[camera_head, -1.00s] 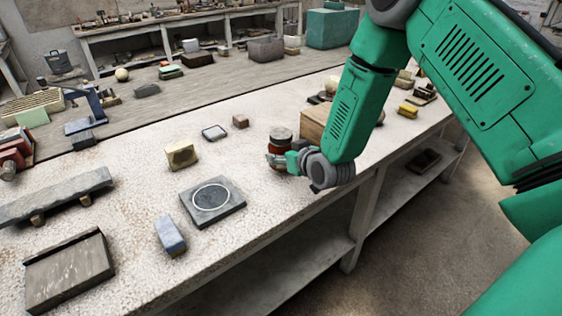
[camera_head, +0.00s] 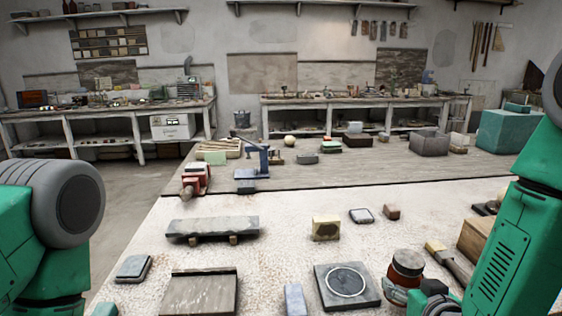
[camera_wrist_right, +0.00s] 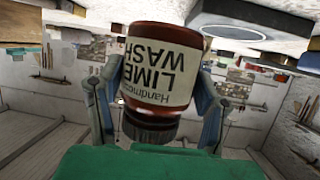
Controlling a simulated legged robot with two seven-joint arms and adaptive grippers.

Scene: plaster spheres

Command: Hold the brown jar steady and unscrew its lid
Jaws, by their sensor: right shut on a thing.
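The brown jar (camera_head: 404,278) stands at the lower right of the head view with its dark lid (camera_head: 408,260) on top. In the upside-down right wrist view, the jar (camera_wrist_right: 163,65) shows a cream "Handmade LIME WASH" label, and its lid (camera_wrist_right: 150,128) is at the bottom of the picture. My right gripper (camera_head: 398,292) is shut around the jar's body, one finger on each side; the fingers also show in the wrist view (camera_wrist_right: 160,95). The lid is clear of the fingers. My left arm shows at the left edge of the head view; its gripper is not clearly visible.
A stone slab with a ring (camera_head: 366,287) lies just left of the jar. A wooden-handled brush (camera_head: 447,262) and a wooden box (camera_head: 476,240) are to its right. Bare bench lies behind the jar.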

